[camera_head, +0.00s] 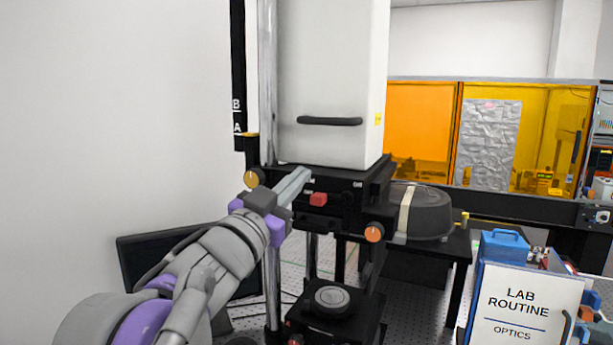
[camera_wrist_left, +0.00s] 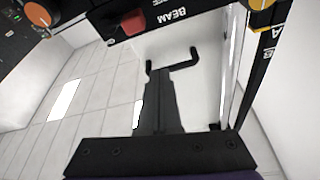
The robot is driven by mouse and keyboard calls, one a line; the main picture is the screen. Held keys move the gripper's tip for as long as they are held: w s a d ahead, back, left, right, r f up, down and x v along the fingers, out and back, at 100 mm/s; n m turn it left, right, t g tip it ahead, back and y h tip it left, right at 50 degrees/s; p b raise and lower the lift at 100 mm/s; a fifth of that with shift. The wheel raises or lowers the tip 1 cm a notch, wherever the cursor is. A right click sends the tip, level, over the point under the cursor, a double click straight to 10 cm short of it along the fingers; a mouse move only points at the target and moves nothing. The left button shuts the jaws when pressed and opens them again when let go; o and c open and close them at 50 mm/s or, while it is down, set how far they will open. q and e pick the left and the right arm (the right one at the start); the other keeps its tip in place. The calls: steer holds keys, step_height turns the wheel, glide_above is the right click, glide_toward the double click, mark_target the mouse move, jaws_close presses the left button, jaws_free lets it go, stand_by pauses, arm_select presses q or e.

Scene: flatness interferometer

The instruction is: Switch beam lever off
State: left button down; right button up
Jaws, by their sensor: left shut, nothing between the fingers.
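The red beam lever (camera_head: 318,199) sits on the front of the black instrument head, below its small white markings. In the left wrist view the red lever (camera_wrist_left: 133,23) is near the top edge, beside the white word BEAM. My left gripper (camera_head: 304,174) is shut and empty, with its tips just up and left of the lever in the head view. In the left wrist view my closed fingers (camera_wrist_left: 160,75) point up the picture, and the lever lies beyond them, apart from them. I cannot tell the lever's setting from its markings. My right gripper is not in view.
A white housing (camera_head: 330,80) with a black handle (camera_head: 330,121) rises above the lever. Orange-tipped knobs (camera_head: 374,234) flank the black head. A round stage (camera_head: 331,299) stands below. A dark monitor (camera_head: 150,258) is behind my left arm. A LAB ROUTINE sign (camera_head: 522,305) stands at right.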

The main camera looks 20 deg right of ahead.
arm_select(q)
steer(key=s+a+f, duration=0.1)
steer(key=s+a, duration=0.1)
steer(key=s, duration=0.4)
steer(key=w+a+f+n+t+y, duration=0.1)
steer(key=w+a+f+n+y, duration=0.2)
steer(key=a+f+n+y, duration=0.6)
steer(key=w+a+f+t+y, duration=0.15)
steer(key=a+f+y, duration=0.35)
steer(key=a+f, duration=0.95)
steer(key=s+a+f+n+g+y, duration=0.2)
steer(key=s+a+f, duration=0.15)
steer(key=f, duration=0.45)
steer(key=s+a+f+n+g+y, duration=0.1)
steer(key=s+a+f+g, duration=0.15)
steer(key=a+f, duration=0.35)
steer(key=s+a+f+n+g, duration=0.1)
steer(key=s+f+g, duration=0.4)
steer(key=s+f, duration=0.9)
step_height(320, 180, down, 2)
steer(key=shift+a+f+n+y+b, duration=0.15)
steer(key=shift+a+n+y+b, duration=0.2)
steer(key=shift+a, duration=0.55)
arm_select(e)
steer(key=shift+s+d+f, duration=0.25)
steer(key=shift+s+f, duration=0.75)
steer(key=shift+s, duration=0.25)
arm_select(q)
steer(key=shift+w, duration=0.1)
